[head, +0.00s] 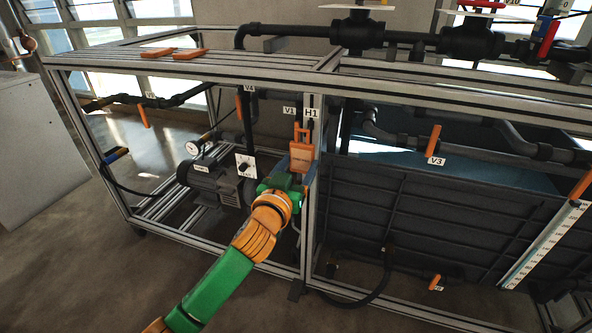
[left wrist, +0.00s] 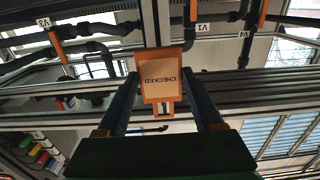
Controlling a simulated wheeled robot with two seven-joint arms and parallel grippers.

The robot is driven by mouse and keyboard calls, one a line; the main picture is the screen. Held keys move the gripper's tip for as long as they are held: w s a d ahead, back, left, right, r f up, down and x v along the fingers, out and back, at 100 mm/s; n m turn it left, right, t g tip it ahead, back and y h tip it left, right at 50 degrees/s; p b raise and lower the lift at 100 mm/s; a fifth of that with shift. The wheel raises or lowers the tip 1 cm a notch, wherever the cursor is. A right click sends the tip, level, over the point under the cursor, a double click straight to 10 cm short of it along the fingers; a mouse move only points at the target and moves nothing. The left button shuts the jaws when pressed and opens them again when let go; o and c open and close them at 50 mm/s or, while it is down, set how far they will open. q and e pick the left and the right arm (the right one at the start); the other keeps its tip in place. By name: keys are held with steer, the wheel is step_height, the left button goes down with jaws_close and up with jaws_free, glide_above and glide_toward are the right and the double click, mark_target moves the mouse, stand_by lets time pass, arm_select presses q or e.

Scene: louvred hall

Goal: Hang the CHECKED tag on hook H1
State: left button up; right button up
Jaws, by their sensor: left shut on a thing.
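The CHECKED tag (head: 302,157) is a small orange plate with a slotted top end, upright in front of the frame post. In the left wrist view the tag (left wrist: 161,86) shows its pale face, with the word upside down. My left gripper (head: 293,171) is shut on the tag; its two fingers (left wrist: 161,78) stand on either side of it. The H1 label (head: 311,113) is on the post just above the tag. The hook itself is too small and dark to make out, so I cannot tell whether the slot is around it. My right gripper is not in view.
An aluminium frame (head: 229,73) carries dark pipes and orange valve handles, with V3 (head: 435,161) to the right. A pump motor (head: 215,184) sits inside at left. Two orange pieces (head: 158,52) lie on the slatted top. Bare floor (head: 90,270) is free at front left.

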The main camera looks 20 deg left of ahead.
mark_target(301, 167)
arm_select(q)
steer(key=shift+w+d+b, duration=0.1)
steer(key=shift+w+b, duration=0.4)
steer(key=shift+w, duration=1.45)
steer(key=shift+r, duration=0.1)
steer(key=shift+f, duration=0.8)
